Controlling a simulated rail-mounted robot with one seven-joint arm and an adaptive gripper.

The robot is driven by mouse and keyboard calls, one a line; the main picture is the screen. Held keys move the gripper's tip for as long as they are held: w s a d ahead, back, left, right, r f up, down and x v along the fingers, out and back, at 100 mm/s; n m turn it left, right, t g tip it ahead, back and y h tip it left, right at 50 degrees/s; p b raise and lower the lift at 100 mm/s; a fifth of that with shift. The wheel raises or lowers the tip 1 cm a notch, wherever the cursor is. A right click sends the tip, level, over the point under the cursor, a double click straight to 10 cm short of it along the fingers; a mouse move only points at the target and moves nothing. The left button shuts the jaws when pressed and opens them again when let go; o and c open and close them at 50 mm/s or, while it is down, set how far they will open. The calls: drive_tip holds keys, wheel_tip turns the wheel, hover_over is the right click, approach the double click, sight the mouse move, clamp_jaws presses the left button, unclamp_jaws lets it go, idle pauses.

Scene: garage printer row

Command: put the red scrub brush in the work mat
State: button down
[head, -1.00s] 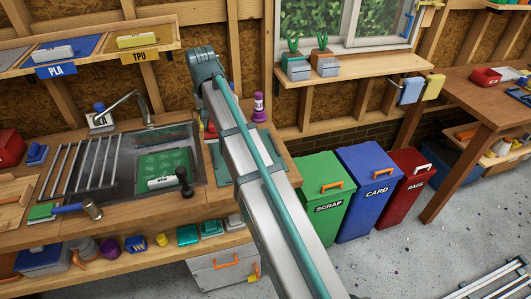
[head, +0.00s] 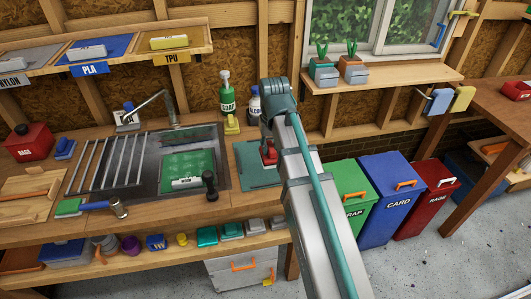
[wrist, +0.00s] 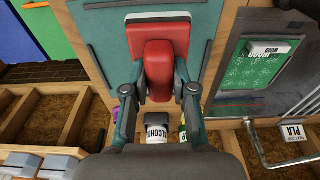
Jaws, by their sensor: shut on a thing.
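The red scrub brush (wrist: 158,62) is between the two fingers of my gripper (wrist: 158,90) in the wrist view, with a pale strip along its far edge. In the head view the brush (head: 268,153) shows as a small red shape beside my arm. The work mat (head: 250,178) is a teal sheet on the bench right of the sink, partly hidden by my arm. It also shows in the wrist view (wrist: 97,45), behind the brush. The brush is over the mat; I cannot tell whether it touches it.
The sink (head: 150,180) with a green mat and a dark-handled tool lies left of the work mat. A soap bottle (head: 227,100) and an alcohol bottle (head: 254,102) stand behind the mat. Bins (head: 398,203) stand on the floor to the right.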

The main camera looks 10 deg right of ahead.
drive_tip(key=w+f, duration=0.2)
drive_tip(key=w+f+p, duration=0.1)
drive_tip(key=w+f, duration=0.1)
drive_tip(key=w+f+p, duration=0.1)
drive_tip(key=w+f, duration=0.1)
drive_tip(key=shift+w+a+f, duration=0.15)
drive_tip(key=shift+a, duration=0.2)
drive_tip(key=shift+w+f, duration=0.1)
drive_tip(key=shift+f, duration=0.3)
drive_tip(key=shift+f+p, duration=0.35)
drive_tip(key=shift+f, duration=1)
drive_tip(key=shift+f, duration=0.2)
drive_tip(key=c, duration=0.9)
unclamp_jaws()
drive_tip(key=shift+c, duration=0.2)
drive_tip(key=shift+r, duration=0.1)
drive_tip(key=shift+r, duration=0.1)
wheel_tip(320, 180, up, 12)
drive_tip(key=s+b, duration=0.1)
drive_tip(key=b, duration=0.1)
drive_tip(key=shift+s+b, duration=0.25)
drive_tip(key=shift+b, duration=0.1)
